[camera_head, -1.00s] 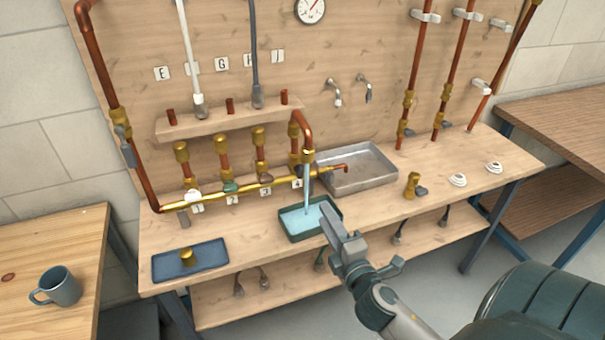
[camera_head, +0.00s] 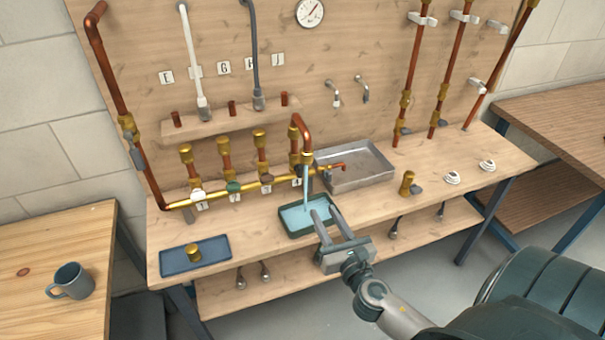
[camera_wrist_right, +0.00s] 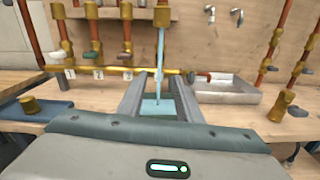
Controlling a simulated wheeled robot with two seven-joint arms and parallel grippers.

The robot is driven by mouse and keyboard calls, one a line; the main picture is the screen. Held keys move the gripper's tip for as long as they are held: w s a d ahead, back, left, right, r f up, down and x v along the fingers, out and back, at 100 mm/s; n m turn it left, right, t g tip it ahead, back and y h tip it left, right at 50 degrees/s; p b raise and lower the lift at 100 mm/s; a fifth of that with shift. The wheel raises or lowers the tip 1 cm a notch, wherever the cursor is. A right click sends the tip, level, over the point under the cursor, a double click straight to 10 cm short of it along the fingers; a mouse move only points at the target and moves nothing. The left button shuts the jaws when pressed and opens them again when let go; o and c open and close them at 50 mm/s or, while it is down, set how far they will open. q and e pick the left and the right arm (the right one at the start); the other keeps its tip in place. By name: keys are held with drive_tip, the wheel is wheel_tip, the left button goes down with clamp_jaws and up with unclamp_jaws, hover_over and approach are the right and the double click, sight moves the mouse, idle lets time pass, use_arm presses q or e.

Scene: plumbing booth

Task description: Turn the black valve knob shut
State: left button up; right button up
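A brass manifold (camera_head: 215,196) runs along the back of the bench, with a white knob (camera_head: 197,195) and a green knob (camera_head: 233,187) on it. At its right end, a dark part (camera_head: 296,169) behind the copper spout (camera_head: 305,135) may be the black valve knob; it is small and partly hidden. My right gripper (camera_head: 324,210) is open and empty over the tray's right side. In the wrist view, the stream shows between its fingers (camera_wrist_right: 158,80). My left gripper is out of view.
A metal basin (camera_head: 385,178) sits right of the spout. A blue tray (camera_head: 172,262) with a brass fitting (camera_head: 193,250) lies front left. A brass valve (camera_head: 407,183) and white rings (camera_head: 452,177) stand on the right of the bench. A mug (camera_head: 70,281) is on the left table.

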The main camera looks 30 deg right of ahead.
drive_tip(key=shift+w, duration=0.1)
drive_tip(key=p, duration=0.4)
approach(301, 172)
drive_tip(key=x, duration=0.9)
drive_tip(key=shift+f, duration=0.15)
clamp_jaws()
